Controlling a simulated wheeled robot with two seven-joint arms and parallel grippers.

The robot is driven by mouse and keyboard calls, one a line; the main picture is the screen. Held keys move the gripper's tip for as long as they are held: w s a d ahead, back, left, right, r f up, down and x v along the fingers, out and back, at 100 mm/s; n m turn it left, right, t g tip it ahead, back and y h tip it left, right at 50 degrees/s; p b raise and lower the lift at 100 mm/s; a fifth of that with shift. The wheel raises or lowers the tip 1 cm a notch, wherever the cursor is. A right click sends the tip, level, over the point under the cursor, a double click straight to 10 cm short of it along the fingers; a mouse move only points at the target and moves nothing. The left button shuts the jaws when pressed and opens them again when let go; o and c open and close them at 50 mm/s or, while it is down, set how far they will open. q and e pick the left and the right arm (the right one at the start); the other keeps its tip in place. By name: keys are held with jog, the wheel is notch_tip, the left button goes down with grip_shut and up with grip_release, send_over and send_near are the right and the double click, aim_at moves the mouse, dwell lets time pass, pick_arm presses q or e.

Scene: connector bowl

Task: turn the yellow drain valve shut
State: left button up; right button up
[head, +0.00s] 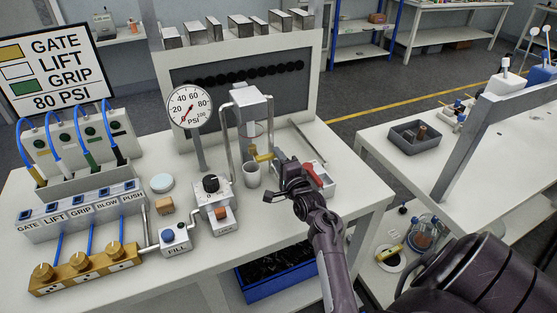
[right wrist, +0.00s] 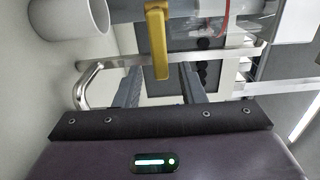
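The yellow drain valve handle (head: 264,157) is on the metal-framed filter unit (head: 252,108) on the white bench, just above a white cup (head: 252,176). My left gripper is not in view.
The cup (right wrist: 70,14) stands very close on the gripper's left. A metal tube (right wrist: 90,85) runs near the fingers. A pressure gauge (head: 190,107) and a black-knobbed regulator (head: 211,184) stand left of the filter unit. A red-handled part (head: 313,174) lies just right of my gripper.

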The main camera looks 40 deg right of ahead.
jog(key=p+v, duration=0.4)
jog(key=v, duration=0.3)
jog(key=shift+s+p, duration=0.35)
jog(key=shift+a, duration=0.1)
